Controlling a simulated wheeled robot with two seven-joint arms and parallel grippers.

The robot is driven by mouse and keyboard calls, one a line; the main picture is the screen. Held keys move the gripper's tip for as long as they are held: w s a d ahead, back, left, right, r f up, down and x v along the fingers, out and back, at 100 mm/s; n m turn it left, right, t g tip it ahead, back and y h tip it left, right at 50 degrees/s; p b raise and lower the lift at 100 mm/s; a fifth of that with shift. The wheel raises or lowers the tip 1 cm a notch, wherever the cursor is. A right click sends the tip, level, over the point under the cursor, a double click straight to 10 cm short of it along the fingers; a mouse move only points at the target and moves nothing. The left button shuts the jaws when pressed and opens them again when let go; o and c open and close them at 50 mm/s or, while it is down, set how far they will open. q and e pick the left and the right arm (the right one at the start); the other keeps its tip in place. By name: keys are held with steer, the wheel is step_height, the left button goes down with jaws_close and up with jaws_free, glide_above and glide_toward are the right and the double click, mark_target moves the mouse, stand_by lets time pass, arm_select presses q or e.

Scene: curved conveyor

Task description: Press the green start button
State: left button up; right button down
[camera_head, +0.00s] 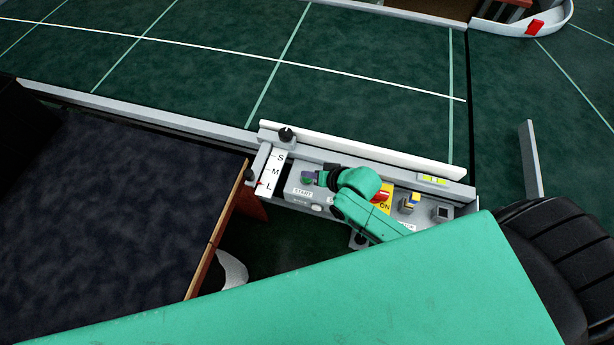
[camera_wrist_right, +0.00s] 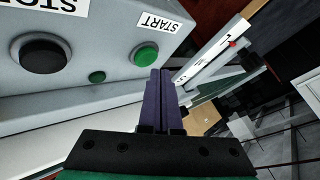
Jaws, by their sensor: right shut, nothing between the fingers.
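The green start button (camera_wrist_right: 146,54) is a round, raised button on a grey control panel (camera_wrist_right: 105,30), beside a white START label (camera_wrist_right: 158,22). In the head view the green button (camera_head: 307,178) is just left of my right gripper (camera_head: 319,177). The right gripper's dark fingers are shut together and empty. In the right wrist view the fingertips (camera_wrist_right: 160,72) lie close beside the button's edge. Whether they touch it I cannot tell. My left gripper is not in view.
A black round button (camera_wrist_right: 42,54) by a STOP label and a small green light (camera_wrist_right: 97,77) share the panel. A slider marked S, M, L (camera_head: 272,172) stands left of the panel. The green conveyor belt (camera_head: 370,95) lies behind. A dark-topped table (camera_head: 110,215) is at left.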

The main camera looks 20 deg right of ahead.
mark_target(309, 181)
steer(key=shift+f, duration=0.1)
stand_by(0.7)
steer(key=shift+f, duration=0.3)
steer(key=shift+f, duration=0.45)
stand_by(0.7)
steer(key=shift+r+p, duration=0.85)
step_height(309, 181, up, 5)
steer(key=p, duration=0.5)
steer(key=shift+r+p, duration=0.15)
steer(key=shift+p, duration=0.25)
steer(key=shift+f, duration=0.2)
